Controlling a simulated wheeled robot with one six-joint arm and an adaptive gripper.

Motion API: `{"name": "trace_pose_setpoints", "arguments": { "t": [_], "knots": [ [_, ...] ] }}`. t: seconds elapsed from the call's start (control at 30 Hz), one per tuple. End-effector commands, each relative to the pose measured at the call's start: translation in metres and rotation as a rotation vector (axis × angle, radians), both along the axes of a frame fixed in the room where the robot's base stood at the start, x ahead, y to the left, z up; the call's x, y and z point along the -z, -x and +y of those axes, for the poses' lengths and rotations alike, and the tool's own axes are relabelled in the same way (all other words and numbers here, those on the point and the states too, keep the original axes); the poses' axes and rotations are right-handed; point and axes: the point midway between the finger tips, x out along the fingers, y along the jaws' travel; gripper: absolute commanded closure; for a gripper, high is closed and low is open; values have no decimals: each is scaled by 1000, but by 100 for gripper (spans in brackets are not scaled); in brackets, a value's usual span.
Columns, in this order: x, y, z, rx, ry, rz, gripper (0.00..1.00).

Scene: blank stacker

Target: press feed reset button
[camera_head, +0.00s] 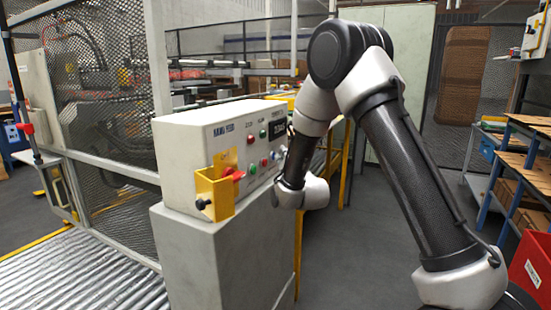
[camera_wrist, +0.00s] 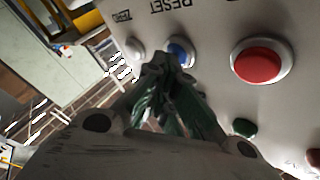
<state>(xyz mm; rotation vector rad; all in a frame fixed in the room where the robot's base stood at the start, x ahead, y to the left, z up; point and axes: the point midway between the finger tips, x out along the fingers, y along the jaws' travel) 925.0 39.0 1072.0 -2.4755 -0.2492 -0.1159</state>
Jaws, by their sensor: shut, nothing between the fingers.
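The grey control panel (camera_head: 222,160) stands on a pedestal in the head view, with several coloured buttons on its sloping face. In the wrist view a blue button (camera_wrist: 178,47) sits below the upside-down label RESET. My gripper (camera_wrist: 168,60) is shut and empty, its dark fingertips right at the blue button and covering its lower part. I cannot tell whether they touch or press it. A white button (camera_wrist: 135,48) marked ZERO is just left of it, and a large red button (camera_wrist: 257,62) is to the right. In the head view my arm hides the fingertips.
A green button (camera_wrist: 243,128) lies below the large red one. A yellow bracket with a red switch (camera_head: 214,187) sticks out from the panel's near left end. A mesh fence (camera_head: 105,90) stands behind, rollers (camera_head: 85,270) run at left, and shelving (camera_head: 520,165) is at right.

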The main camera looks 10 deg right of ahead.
Motion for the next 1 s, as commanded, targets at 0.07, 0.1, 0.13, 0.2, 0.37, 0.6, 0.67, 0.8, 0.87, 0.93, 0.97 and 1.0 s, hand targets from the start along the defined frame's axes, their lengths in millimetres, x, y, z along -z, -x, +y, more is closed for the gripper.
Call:
{"name": "trace_pose_setpoints", "arguments": {
  "t": [0.07, 0.1, 0.13, 0.2, 0.37, 0.6, 0.67, 0.8, 0.87, 0.93, 0.97, 1.0],
  "knots": [
    [0, 1, -1, -1, 0, 0, 100],
    [0, 1, -1, -1, 0, -1, 100],
    [0, 2, -2, -1, 0, -1, 100],
    [0, 4, -5, -1, 0, -1, 100],
    [0, 9, -12, 0, 1, 0, 100],
    [0, 11, -15, -1, 0, -1, 100],
    [0, 11, -15, -1, 0, -1, 100],
    [0, 13, -18, 0, 1, 0, 100],
    [0, 15, -22, 1, 1, 0, 100],
    [0, 19, -27, 2, 1, 0, 100],
    [0, 21, -30, 1, 0, 0, 100],
    [0, 24, -33, 2, 0, 1, 100]
  ]
}}
